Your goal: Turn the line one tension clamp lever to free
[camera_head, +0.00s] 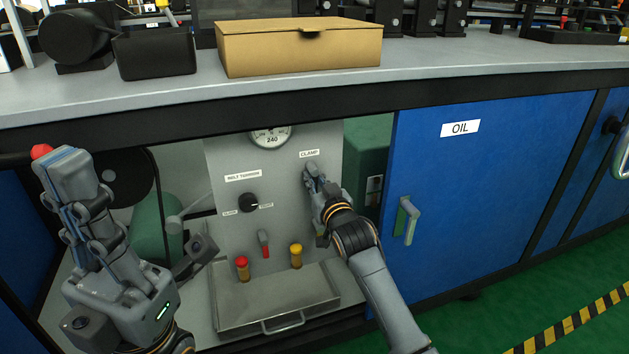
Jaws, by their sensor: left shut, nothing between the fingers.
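A grey panel (222,142) stands in the open bay under the bench. It has a CLAMP label (309,153) at the upper right, and my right gripper (311,177) is just below that label. The gripper covers most of what is there, so the clamp lever's position cannot be made out. Whether its fingers are open or shut on something is unclear. A black knob (248,203) sits under the belt tension label (243,176). My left gripper (62,162) is shut and empty at the far left, beside a red-tipped black bar (41,151).
A round gauge (271,137) tops the panel. Red and yellow handles stand over a metal tray (275,305) below. A blue OIL door (480,200) with a grey handle (407,221) is at right. A cardboard box (299,50) and black box (155,53) sit on the benchtop.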

